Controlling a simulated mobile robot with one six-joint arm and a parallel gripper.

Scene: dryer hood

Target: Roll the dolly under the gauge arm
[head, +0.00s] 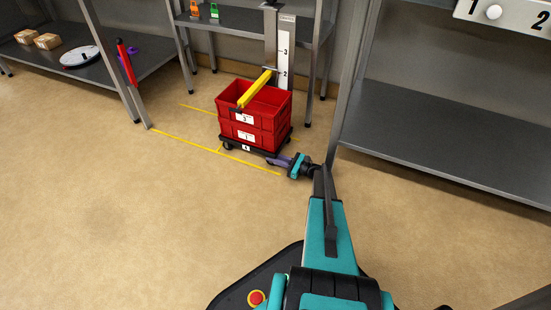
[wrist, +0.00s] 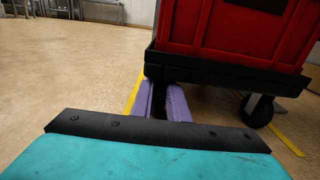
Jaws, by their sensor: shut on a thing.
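The black dolly (head: 246,147) carries a stack of red crates (head: 262,124) and stands beside the yellow floor lines. Its black edge (wrist: 225,70) and a caster (wrist: 257,109) show in the wrist view. The yellow gauge arm (head: 255,90) reaches out from a post over the crates; in this view it overlaps the top crate, and I cannot tell the gap. My gripper (head: 274,160) is low at the dolly's near right side. Its purple fingers (wrist: 162,92) are shut on a dark part of the dolly, mostly hidden under its edge.
A white scale (head: 283,55) numbered 2 and 3 stands behind the crates. Shelf legs flank the marked area, with a grey shelf (head: 430,135) at right and another (head: 90,70) at left. Yellow lines (head: 200,146) mark the floor. The floor at left is clear.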

